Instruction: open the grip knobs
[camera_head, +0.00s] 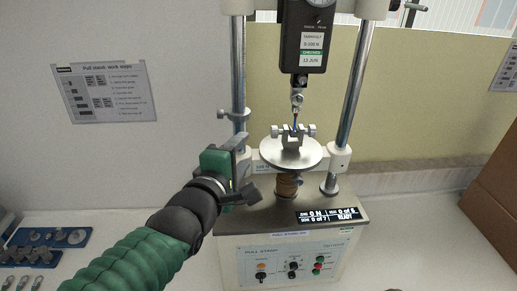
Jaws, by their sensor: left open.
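The pull tester (292,259) stands on the bench with two chrome columns. On its round metal plate (291,158) sits a small grey grip (292,143). A left grip knob (275,131) and a right grip knob (311,130) stick out of the grip's sides. My left gripper (250,168) is open and empty, left of the plate and lower than the knobs, apart from both. My right gripper is not in view.
The left column (238,70) stands close by my left gripper, and the right column (355,85) is beyond the plate. Blue trays (45,238) with metal parts lie at lower left. A brown box (495,190) is at right. The bench right of the tester is clear.

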